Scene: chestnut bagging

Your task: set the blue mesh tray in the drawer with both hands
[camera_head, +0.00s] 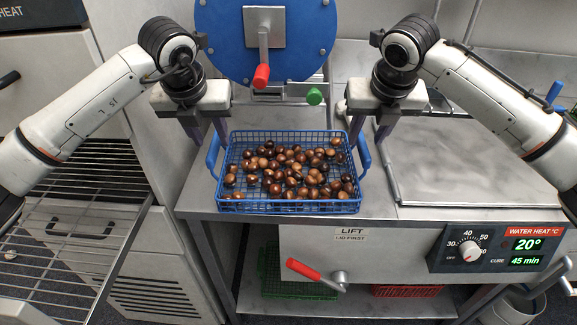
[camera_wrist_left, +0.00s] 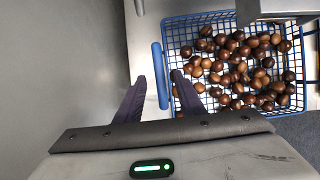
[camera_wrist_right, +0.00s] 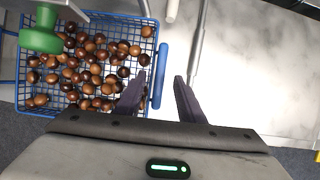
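The blue mesh tray (camera_head: 218,189), full of brown chestnuts, sits level on the steel counter with a blue handle at each side. My left gripper (camera_head: 207,135) is open above the tray's left handle; in the left wrist view its fingers (camera_wrist_left: 160,90) point down on either side of that handle (camera_wrist_left: 159,62), apart from it. My right gripper (camera_head: 367,135) is open above the right handle; in the right wrist view its fingers (camera_wrist_right: 160,92) flank that handle (camera_wrist_right: 161,65). I cannot tell for sure which part is the drawer.
A blue drum with a red-handled crank (camera_head: 262,74) stands behind the tray. A green knob (camera_head: 314,96) sits close behind it. A wire rack (camera_head: 90,165) extends at left, above a cabinet front with a handle (camera_head: 78,226). A flat steel lid (camera_head: 470,175) lies at right.

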